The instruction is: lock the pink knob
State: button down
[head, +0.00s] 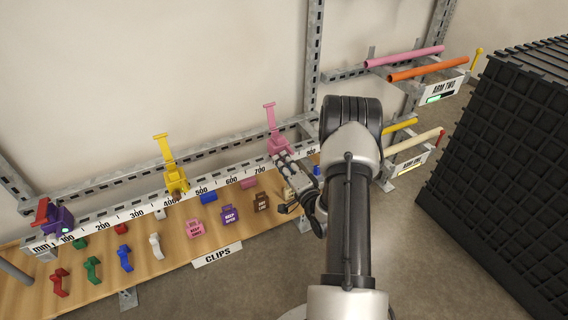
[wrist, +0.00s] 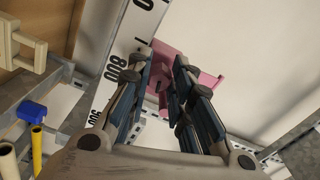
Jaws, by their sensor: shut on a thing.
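The pink clamp (head: 277,141) stands on the measuring rail near its right end, its long pink lever pointing up. My gripper (head: 284,159) reaches it from the front right. In the wrist view the pink clamp body (wrist: 178,60) lies just beyond the fingertips. The pink knob (wrist: 163,97) shows between the two fingers of my gripper (wrist: 164,75), which are shut on it. The fingers hide part of the knob, and its turn angle cannot be told.
A yellow clamp (head: 175,170) and a purple clamp (head: 57,218) sit further left on the rail (head: 130,212). Coloured clips and tags lie on the wooden board (head: 178,250) below. Pipe racks stand right, beside a black ribbed block (head: 510,150).

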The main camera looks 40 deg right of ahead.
jog(key=shift+m, duration=0.6)
jog(key=c, duration=1.4)
grip_release()
jog(key=shift+c, duration=0.2)
jog(key=shift+s, duration=0.1)
jog(key=v, duration=1.1)
jog(key=shift+s, duration=0.4)
